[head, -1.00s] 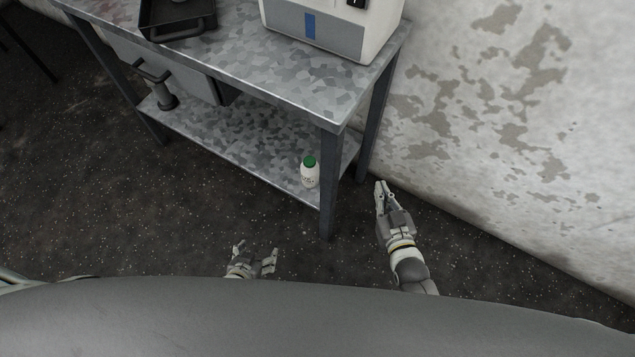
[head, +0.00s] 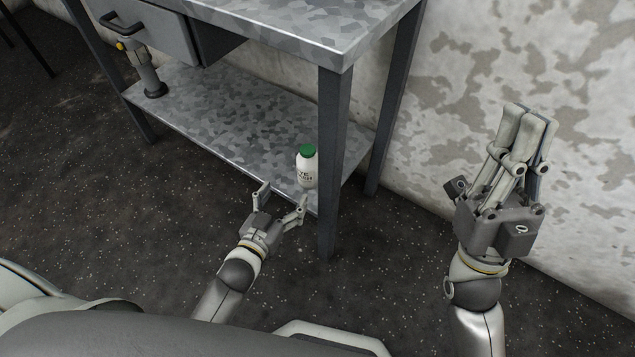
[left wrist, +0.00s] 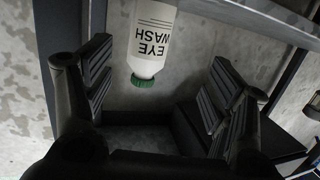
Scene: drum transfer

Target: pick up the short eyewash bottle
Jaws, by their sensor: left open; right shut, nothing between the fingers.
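The short eyewash bottle (head: 307,168) is white with a green cap and stands upright on the lower shelf, close to the table's front right leg. In the left wrist view the bottle (left wrist: 152,38) shows upside down with its "EYE WASH" label, between and beyond the open fingers. My left gripper (head: 283,197) is open and empty at the shelf's front edge, just in front and left of the bottle. In the left wrist view the fingers (left wrist: 160,95) do not touch the bottle. My right gripper (head: 530,112) is shut and empty, raised at the right, away from the bottle.
The metal table (head: 270,30) has a lower shelf (head: 215,120) and a front right leg (head: 331,150) beside the bottle. A grey device with a dark base (head: 152,80) stands at the shelf's left, below a drawer (head: 150,35). A stained wall (head: 580,60) is behind at right.

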